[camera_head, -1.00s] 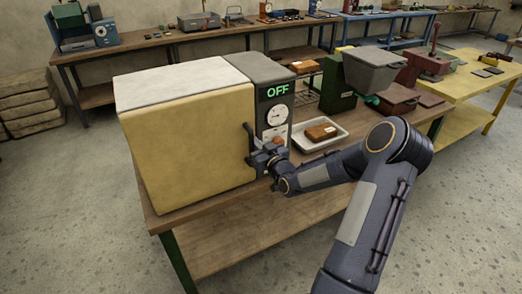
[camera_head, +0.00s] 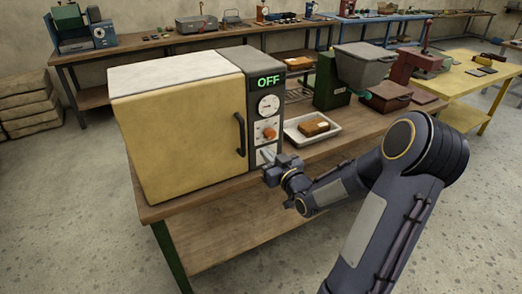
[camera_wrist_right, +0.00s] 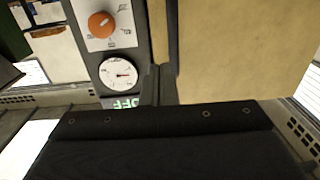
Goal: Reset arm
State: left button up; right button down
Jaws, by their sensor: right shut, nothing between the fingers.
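My right gripper (camera_head: 265,154) is shut and empty in front of the lower control panel of a yellow oven-like cabinet (camera_head: 185,137). It is to the right of and below the dark door handle (camera_head: 240,135), apart from it. The cabinet door is closed. In the right wrist view my gripper (camera_wrist_right: 158,85) shows dark in front of the door edge. The orange knob (camera_wrist_right: 101,25) and the dial (camera_wrist_right: 118,74) appear at left. My left gripper is not in view.
The panel display (camera_head: 268,81) reads OFF. A white tray (camera_head: 292,137) with a brown block (camera_head: 314,127) sits right of the cabinet, close to my right wrist. A green machine with a grey hopper (camera_head: 362,66) stands behind it. The floor in front of the wooden bench is clear.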

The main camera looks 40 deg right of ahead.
jog(key=shift+s+a, duration=0.1)
jog(key=shift+s, duration=0.5)
jog(key=shift+a, duration=0.1)
jog(key=s+a+g+y, duration=0.6)
jog(key=s+a+g, duration=0.6)
jog(key=s+a, duration=1.1)
jog(key=shift+s+a+y, duration=0.15)
jog(key=shift+s+y, duration=0.15)
